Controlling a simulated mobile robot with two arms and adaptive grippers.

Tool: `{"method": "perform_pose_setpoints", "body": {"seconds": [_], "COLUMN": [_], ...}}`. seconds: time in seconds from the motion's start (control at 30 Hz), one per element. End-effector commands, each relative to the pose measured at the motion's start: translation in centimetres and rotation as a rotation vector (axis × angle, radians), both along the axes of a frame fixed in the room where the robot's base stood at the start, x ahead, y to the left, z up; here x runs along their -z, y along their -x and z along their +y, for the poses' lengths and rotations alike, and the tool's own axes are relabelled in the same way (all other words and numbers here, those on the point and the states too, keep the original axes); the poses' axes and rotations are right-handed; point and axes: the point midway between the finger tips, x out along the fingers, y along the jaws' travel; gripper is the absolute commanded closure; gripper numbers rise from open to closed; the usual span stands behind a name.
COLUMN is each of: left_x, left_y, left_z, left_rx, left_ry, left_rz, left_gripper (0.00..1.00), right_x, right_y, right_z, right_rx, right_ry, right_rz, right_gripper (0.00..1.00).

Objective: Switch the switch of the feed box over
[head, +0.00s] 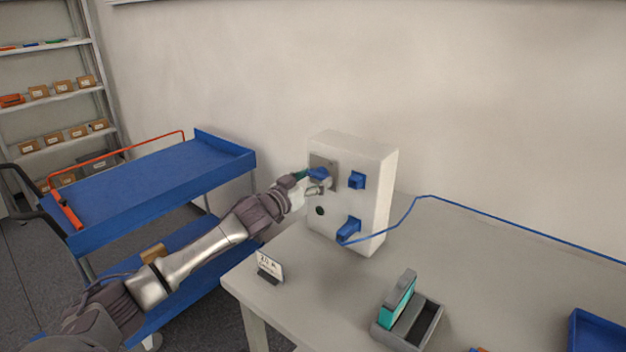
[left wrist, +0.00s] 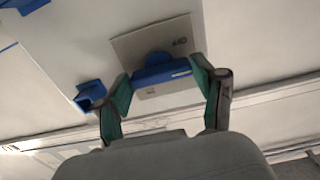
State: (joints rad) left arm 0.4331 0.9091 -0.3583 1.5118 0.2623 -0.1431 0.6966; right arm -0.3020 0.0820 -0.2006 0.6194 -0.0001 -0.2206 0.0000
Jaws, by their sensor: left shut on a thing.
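The feed box (head: 376,170) is a cream box standing on the table against the wall. Its switch (head: 319,174) is a blue handle on a grey plate at the upper left of the front. In the left wrist view the blue handle (left wrist: 165,74) lies crosswise on the plate, with small markings that I cannot read. My left gripper (head: 310,180) is at the switch, and its green-padded fingers (left wrist: 161,80) are shut on the two ends of the handle. In the head view the gripper hides part of the switch. My right gripper is not in view.
A blue socket (head: 357,181) and a blue plug (head: 349,230) with a blue cable (head: 480,212) are right of the switch. A small sign (head: 269,265) and a grey holder (head: 408,325) stand on the table (head: 310,290). A blue cart (head: 150,185) is at left.

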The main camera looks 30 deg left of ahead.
Motion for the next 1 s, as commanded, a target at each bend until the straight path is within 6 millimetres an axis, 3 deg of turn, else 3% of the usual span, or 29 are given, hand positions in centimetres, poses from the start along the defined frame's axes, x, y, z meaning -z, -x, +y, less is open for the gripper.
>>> {"method": "perform_pose_setpoints", "body": {"seconds": [0.37, 1.0], "left_x": [-0.1, -0.1], "left_y": [0.0, 0.0], "left_z": [0.0, 0.0], "left_rx": [0.001, 0.001], "left_ry": [-0.138, -0.724], "left_rz": [-0.011, -0.058], "left_gripper": [0.66, 0.66], "right_x": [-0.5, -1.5], "right_y": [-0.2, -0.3], "right_z": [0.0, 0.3], "right_rx": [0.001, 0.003], "right_ry": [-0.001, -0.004], "right_rz": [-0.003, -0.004], "right_gripper": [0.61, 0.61]}}
